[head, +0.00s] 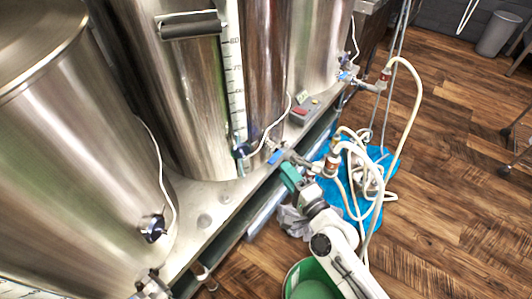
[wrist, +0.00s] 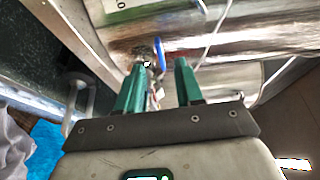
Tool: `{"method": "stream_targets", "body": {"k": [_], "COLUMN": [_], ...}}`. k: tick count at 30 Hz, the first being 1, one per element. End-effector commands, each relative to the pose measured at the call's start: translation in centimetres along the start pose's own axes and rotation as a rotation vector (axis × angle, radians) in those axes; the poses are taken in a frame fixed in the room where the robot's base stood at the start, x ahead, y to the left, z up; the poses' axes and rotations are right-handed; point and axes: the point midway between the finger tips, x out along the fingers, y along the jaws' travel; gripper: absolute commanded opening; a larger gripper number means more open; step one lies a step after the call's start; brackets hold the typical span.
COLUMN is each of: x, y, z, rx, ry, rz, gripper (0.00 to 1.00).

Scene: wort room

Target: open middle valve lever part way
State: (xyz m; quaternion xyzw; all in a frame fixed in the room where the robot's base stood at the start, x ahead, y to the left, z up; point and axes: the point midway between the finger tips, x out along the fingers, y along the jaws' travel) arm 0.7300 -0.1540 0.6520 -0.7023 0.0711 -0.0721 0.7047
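The middle valve's blue lever (head: 275,157) is low on the front of the middle steel kettle (head: 190,100), beside the hose fitting. My gripper (head: 289,170), with green fingers, is close to this valve on its near side. In the wrist view, the two fingers of my gripper (wrist: 160,64) stand apart with nothing between them. The blue lever (wrist: 160,52) shows just beyond the fingertips, roughly in line with the gap. Contact with the lever cannot be made out. The lever's exact angle is hard to tell.
Another blue-levered valve (head: 345,75) is on the far kettle. White hoses (head: 375,190) loop over a blue sheet (head: 358,205) right of my arm. A green bucket (head: 300,272) stands below. A control box (head: 304,110) sits on the stand.

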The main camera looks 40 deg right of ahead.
Motion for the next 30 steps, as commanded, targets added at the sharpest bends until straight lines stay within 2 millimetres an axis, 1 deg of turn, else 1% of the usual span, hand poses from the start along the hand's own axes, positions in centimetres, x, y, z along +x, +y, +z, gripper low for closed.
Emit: {"method": "stream_targets", "body": {"k": [1,9,12,15,21,28,30], "x": [0.9,5.7,7.1,8.1,8.9,8.9,8.9], "y": [-0.2,-0.1,-0.1,-0.1,0.0,0.0,0.0], "z": [0.0,0.1,0.1,0.1,0.1,0.1,0.1], "rx": [0.000,-0.002,-0.003,-0.003,-0.004,-0.004,-0.004], "ry": [0.000,-0.002,-0.002,-0.002,-0.002,-0.003,-0.003], "rz": [-0.002,-0.001,-0.001,0.000,0.001,0.001,0.001], "gripper": [0.36,0.36,0.36,0.36,0.36,0.36,0.30]}}
